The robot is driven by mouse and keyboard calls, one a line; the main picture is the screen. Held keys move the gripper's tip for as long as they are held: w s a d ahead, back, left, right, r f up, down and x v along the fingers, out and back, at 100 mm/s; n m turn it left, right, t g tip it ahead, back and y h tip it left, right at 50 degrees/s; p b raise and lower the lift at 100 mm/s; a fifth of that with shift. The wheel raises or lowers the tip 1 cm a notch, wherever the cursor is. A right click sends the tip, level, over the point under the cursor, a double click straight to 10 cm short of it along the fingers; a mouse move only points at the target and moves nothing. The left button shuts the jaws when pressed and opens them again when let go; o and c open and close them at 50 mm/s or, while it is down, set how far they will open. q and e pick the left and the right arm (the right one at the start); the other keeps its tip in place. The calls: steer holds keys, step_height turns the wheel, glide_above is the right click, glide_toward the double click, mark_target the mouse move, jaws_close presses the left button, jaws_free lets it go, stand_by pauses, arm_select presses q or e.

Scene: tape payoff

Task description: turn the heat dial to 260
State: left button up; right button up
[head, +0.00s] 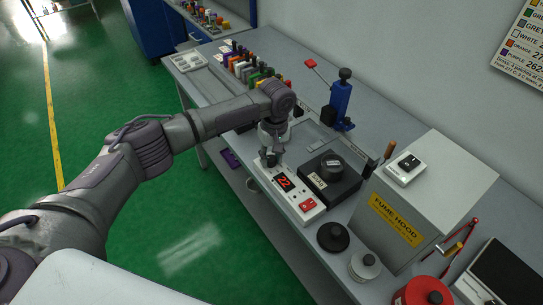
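The white controller (296,196) stands near the front edge of the bench. It has a red lit display (284,182) that appears to read 22 and a red switch (307,204). My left gripper (270,159) points down over the controller's far end, just beyond the display. A dark part shows below the fingers, perhaps the heat dial. The dial itself is not clearly visible, and I cannot tell whether the fingers touch it or are closed. My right gripper is not in view.
A black box with a round top (331,167) stands right of the controller. The fume hood (420,205) is farther right. A blue lever press (341,103) and several coloured items (250,72) stand behind. Black and grey round pieces (333,236) sit near the front edge.

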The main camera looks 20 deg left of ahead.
arm_select(q)
jaws_close()
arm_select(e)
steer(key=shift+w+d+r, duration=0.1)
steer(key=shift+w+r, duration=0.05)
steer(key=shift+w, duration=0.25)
arm_select(q)
steer(key=m+p, duration=0.2)
steer(key=shift+r+m+p, duration=0.2)
steer(key=shift+m+p, duration=0.1)
steer(key=shift+p, duration=0.05)
steer(key=m+p, duration=0.2)
steer(key=shift+m, duration=0.3)
steer(key=m+p, duration=0.2)
steer(key=m, duration=0.1)
steer(key=shift+m, duration=0.3)
steer(key=m+p, duration=0.2)
steer(key=m, duration=0.3)
steer(key=shift+a+f+m+t, duration=0.1)
steer(key=shift+m+t, duration=0.2)
steer(key=shift+t, duration=0.1)
steer(key=m, duration=0.5)
steer(key=shift+p, duration=0.35)
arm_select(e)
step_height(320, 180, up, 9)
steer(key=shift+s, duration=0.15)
arm_select(q)
steer(key=shift+m, duration=0.3)
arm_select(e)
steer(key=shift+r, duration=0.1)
